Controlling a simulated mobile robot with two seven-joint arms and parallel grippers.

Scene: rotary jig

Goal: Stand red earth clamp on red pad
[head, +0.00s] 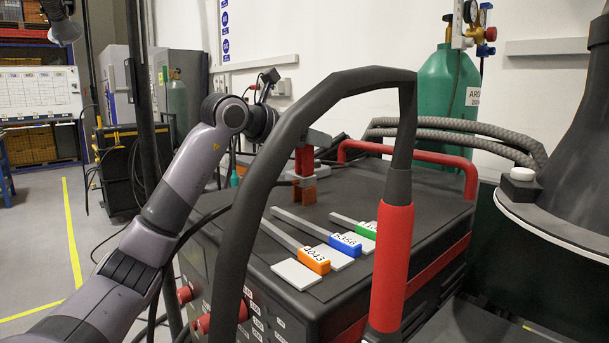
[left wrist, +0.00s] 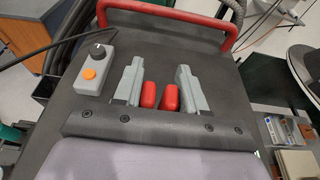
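The red earth clamp (head: 304,161) is upright over the black machine top, with copper-brown jaws at its lower end. I cannot tell whether the jaws touch the top. My left gripper (head: 318,138) is at the clamp's upper end, partly hidden by the black cable arch. In the left wrist view, the grey fingers of my left gripper (left wrist: 158,76) lie on both sides of the clamp's two red handles (left wrist: 148,95), closed against them. The red pad cannot be made out. My right gripper is not in view.
Orange (head: 314,261), blue (head: 345,244) and green (head: 367,229) numbered tags lie on the machine top (head: 400,188). A red-gripped torch (head: 391,265) and its cable arch stand in front. A red rail (head: 468,178) borders the far side. A grey button box (left wrist: 95,68) is beside my gripper.

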